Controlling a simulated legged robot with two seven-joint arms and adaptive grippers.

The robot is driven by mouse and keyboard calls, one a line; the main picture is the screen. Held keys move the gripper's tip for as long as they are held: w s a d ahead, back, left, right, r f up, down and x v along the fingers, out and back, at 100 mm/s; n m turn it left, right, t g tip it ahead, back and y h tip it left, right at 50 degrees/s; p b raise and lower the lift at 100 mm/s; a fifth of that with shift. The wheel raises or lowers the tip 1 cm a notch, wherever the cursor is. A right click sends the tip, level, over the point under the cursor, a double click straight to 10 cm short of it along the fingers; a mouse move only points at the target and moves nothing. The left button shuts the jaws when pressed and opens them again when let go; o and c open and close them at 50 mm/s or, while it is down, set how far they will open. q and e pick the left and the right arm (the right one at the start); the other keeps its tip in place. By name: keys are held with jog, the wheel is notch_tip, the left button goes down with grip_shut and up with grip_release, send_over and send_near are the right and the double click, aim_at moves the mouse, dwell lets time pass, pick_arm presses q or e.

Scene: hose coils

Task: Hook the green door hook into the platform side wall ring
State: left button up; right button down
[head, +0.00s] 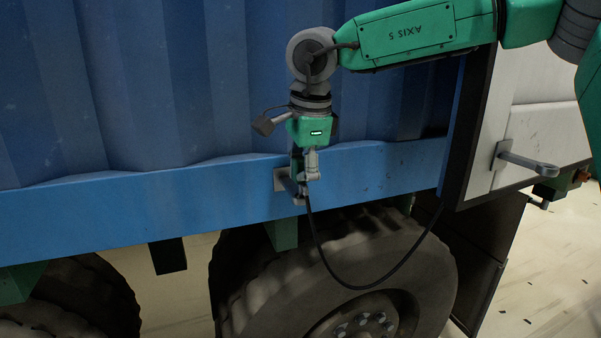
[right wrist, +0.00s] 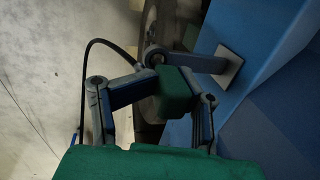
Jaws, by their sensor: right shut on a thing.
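My right gripper (head: 306,172) reaches down in front of the blue platform side wall (head: 150,206). It is shut on the green door hook, whose green block (right wrist: 176,92) shows between the fingers in the right wrist view. A black cable (head: 345,284) hangs in a loop from the hook towards the door edge. The grey side wall ring (right wrist: 154,57) stands out on a short bar from its plate (right wrist: 231,66), right by the green block. In the head view, the plate (head: 280,179) is just left of the fingers. The hook's tip is hidden, so I cannot tell whether it is in the ring. My left gripper is not in view.
A large tyre (head: 240,280) is below the wall, with another tyre (head: 80,300) at the left. The open door (head: 545,125) at the right carries another grey ring bracket (head: 528,162). The corrugated blue container wall (head: 120,80) rises behind my arm.

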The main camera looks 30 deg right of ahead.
jog(key=shift+d+f, duration=0.1)
jog(key=shift+f, duration=1)
jog(key=c, duration=0.8)
grip_release()
jog(key=shift+d, duration=0.1)
jog(key=shift+c, duration=1.2)
jog(key=shift+r, duration=0.15)
jog(key=shift+s+r+p, duration=0.2)
jog(key=shift+r+p, duration=0.75)
jog(key=shift+p, duration=0.1)
